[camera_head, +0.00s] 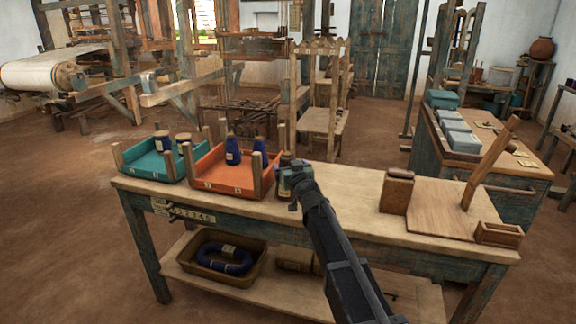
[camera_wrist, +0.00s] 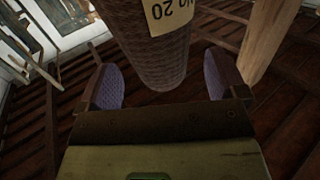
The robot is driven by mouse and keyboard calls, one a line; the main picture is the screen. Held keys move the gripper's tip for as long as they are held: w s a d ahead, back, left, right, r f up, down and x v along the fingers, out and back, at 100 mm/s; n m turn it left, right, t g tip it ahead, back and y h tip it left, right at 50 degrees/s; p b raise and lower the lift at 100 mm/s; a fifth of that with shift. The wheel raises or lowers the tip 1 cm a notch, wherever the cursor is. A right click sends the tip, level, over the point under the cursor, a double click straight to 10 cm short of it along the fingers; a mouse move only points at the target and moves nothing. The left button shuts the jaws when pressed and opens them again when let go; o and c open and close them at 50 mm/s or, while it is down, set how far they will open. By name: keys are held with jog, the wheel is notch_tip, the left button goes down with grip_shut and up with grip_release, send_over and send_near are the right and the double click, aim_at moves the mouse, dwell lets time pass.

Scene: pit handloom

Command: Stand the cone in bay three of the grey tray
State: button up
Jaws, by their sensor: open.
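My gripper (camera_head: 290,182) is at the right side of the orange tray (camera_head: 207,187). In the wrist view, my gripper (camera_wrist: 162,84) is open, with its two purple-padded jaws on either side of a dark, woven-looking cone (camera_wrist: 155,55) with a pale "No 20" label. A gap shows between the cone and each pad. Two blue cones (camera_head: 233,152) (camera_head: 260,146) stand in the orange tray.
A wooden post (camera_wrist: 268,40) rises close to the right jaw. A teal tray (camera_head: 146,173) with spools stands left of the orange one. The middle of the bench (camera_head: 345,195) is clear; a brown block (camera_head: 396,191) and slanted board stand right.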

jog(key=f+v, duration=0.1)
jog(key=v, duration=0.8)
jog(key=s+d+f+g+h, duration=0.1)
jog(key=s+d+f+g, duration=0.5)
jog(key=s, duration=0.4)
jog(key=s+d+f+g+h, duration=0.1)
jog(key=s+d+f+g, duration=0.4)
jog(key=s, duration=0.6)
notch_tip(320, 180, down, 2)
jog(key=shift+s+d+f+m+g, duration=0.15)
jog(key=shift+d+m+g, duration=0.2)
jog(key=shift+d, duration=0.2)
jog(key=s+d+m+g+h, duration=0.1)
jog(key=s+d, duration=0.1)
jog(key=s, duration=0.1)
jog(key=s+d+f+m+g+h, duration=0.1)
jog(key=s+d+g, duration=0.1)
jog(key=s+d, duration=0.1)
jog(key=s+d+f+m+g+h, duration=0.1)
jog(key=s+d+h, duration=0.1)
jog(key=s+d, duration=0.1)
jog(key=shift+s+d+m+g, duration=0.2)
jog(key=shift+s+m+g, duration=0.05)
jog(key=shift+s+m, duration=0.1)
jog(key=shift+c, duration=0.2)
